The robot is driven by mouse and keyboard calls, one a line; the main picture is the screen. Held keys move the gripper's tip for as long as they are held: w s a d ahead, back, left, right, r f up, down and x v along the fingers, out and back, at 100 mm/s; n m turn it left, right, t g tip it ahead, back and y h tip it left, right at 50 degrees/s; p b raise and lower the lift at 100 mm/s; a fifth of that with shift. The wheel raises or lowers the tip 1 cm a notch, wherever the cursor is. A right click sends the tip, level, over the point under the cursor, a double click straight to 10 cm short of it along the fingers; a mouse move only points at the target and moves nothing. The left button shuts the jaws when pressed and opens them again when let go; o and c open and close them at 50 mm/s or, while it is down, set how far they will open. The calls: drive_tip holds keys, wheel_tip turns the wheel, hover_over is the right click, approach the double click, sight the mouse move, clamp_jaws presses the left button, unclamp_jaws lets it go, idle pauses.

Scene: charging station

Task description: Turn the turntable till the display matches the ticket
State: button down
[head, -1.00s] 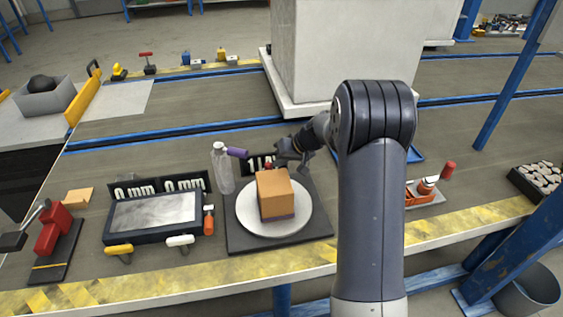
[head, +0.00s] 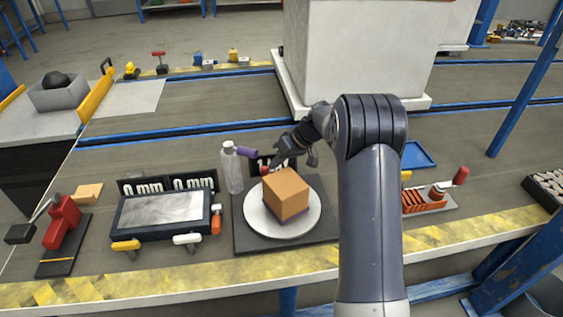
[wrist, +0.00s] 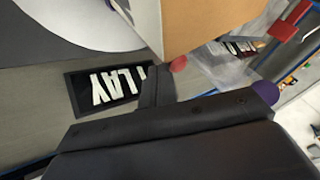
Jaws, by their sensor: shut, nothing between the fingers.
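The turntable (head: 262,222) is a pale round disc on a dark square base. A brown box (head: 287,193) with a purple strip at its bottom sits on it, turned at an angle. The disc (wrist: 45,25) and box (wrist: 198,22) also show in the wrist view. A dark display (head: 258,165) stands behind the disc, partly hidden by my gripper; in the wrist view the display (wrist: 84,92) shows white characters ending in "LAY". My gripper (head: 277,168) is shut and empty behind the box, near a red knob (wrist: 179,63). I cannot make out a ticket.
A clear bottle (head: 233,172) with a purple tube stands left of the turntable. A red clamp (head: 62,222) is further left. A large pale block (head: 350,60) stands behind.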

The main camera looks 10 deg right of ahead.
sight(264, 168)
drive_tip(key=shift+s+a+n+g+p, duration=0.15)
drive_tip(key=shift+a+n+g+p, duration=0.2)
drive_tip(key=shift+a+n+g, duration=0.85)
drive_tip(key=shift+s+a+n+g+p, duration=0.2)
drive_tip(key=shift+a+n, duration=0.25)
drive_tip(key=shift+n, duration=0.2)
drive_tip(key=shift+s+a+n+g+p, duration=0.1)
drive_tip(key=shift+a+n+g+p, duration=0.1)
drive_tip(key=shift+a+n, duration=0.35)
drive_tip(key=shift+d, duration=0.1)
